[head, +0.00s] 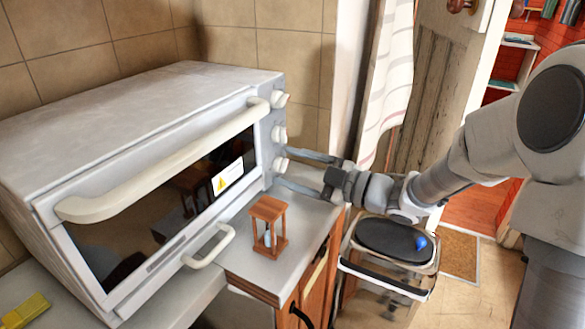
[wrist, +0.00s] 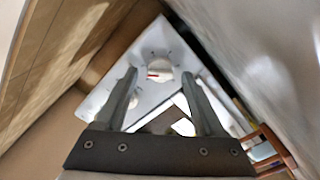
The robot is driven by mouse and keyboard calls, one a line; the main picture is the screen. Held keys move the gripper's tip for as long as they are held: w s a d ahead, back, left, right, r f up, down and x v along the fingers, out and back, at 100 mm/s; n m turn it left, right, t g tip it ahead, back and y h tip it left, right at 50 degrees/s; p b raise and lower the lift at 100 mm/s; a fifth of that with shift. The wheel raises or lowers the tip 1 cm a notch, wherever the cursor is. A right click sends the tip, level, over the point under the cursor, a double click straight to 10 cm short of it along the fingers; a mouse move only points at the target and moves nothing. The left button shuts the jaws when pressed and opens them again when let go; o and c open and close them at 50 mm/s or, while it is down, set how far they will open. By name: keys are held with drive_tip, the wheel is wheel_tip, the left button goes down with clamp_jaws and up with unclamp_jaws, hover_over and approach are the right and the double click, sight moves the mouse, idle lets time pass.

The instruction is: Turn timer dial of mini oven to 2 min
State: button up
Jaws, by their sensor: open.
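The white mini oven (head: 170,95) stands on the counter against the tiled wall. Its right-hand panel carries an upper knob (head: 279,99), a middle knob (head: 279,134) and a lower knob (head: 281,164). My gripper (head: 282,167) is open at the lower knob, one finger above it and one below. In the wrist view a white dial (wrist: 163,66) with a red mark shows between my open fingertips (wrist: 160,73). The red mark points left there. I cannot tell whether the fingers touch the dial. No label naming the timer is readable.
A wooden hourglass (head: 268,228) stands on the counter just below my fingers. A bin with a dark lid (head: 390,240) stands below my wrist. A yellow object (head: 25,311) lies at lower left.

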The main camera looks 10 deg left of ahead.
clamp_jaws()
drive_tip(key=shift+r+p, duration=0.1)
drive_tip(key=shift+p, duration=0.25)
drive_tip(key=shift+m+p, duration=0.4)
drive_tip(key=shift+m, duration=0.1)
unclamp_jaws()
drive_tip(key=shift+d, duration=0.2)
drive_tip(key=p+v, duration=0.2)
drive_tip(key=v, duration=1.5)
drive_tip(key=shift+s, duration=0.15)
